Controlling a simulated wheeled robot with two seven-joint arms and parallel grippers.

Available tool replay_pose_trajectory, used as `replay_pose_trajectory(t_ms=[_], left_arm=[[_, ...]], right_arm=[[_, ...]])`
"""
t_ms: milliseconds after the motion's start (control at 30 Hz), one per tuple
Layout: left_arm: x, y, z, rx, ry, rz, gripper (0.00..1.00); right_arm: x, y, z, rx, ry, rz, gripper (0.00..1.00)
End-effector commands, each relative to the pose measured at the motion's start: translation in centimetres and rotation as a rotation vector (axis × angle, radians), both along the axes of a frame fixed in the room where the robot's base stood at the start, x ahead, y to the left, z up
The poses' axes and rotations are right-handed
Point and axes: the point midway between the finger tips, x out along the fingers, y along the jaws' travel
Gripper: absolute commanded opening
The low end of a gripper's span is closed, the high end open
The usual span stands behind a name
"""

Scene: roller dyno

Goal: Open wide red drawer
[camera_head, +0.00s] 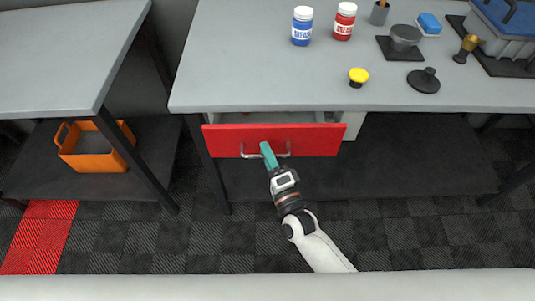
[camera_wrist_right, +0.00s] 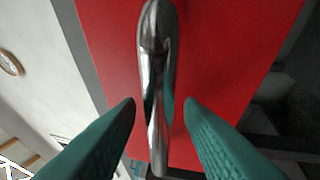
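The wide red drawer (camera_head: 315,139) sits under the grey workbench and stands partly open, with a strip of its inside showing behind the front. Its curved metal handle (camera_head: 284,154) is on the front face. My right gripper (camera_head: 266,147) is at the middle of the handle. In the right wrist view, the shiny handle (camera_wrist_right: 157,60) runs between the teal fingers of my right gripper (camera_wrist_right: 159,103), in front of the red drawer front (camera_wrist_right: 225,50). Small gaps show between the handle and both fingers, so the gripper looks open around it. My left gripper is not in view.
An orange bin (camera_head: 92,160) sits on the left table's lower shelf. The floor before the drawer is clear apart from my arm.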

Motion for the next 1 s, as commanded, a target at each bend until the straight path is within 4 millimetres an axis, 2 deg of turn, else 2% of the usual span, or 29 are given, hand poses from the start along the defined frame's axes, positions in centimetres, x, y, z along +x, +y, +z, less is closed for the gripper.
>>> replay_pose_trajectory(t_ms=[33,233,500,667,867,1000], left_arm=[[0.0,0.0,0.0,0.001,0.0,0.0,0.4],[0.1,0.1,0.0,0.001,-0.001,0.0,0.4],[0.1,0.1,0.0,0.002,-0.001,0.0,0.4],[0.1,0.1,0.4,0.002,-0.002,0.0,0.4],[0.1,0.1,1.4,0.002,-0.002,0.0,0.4],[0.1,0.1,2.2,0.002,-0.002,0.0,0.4]], right_arm=[[0.0,0.0,0.0,0.0,0.0,0.0,0.31],[0.0,0.0,0.0,0.0,0.0,0.0,0.0],[-0.1,0.0,0.0,0.0,0.001,0.0,0.0],[-1.2,0.0,0.0,0.001,0.004,0.001,0.0],[-4.6,0.0,0.1,0.0,0.006,0.002,0.0],[-7.9,0.1,0.1,0.0,0.008,0.003,0.0]])
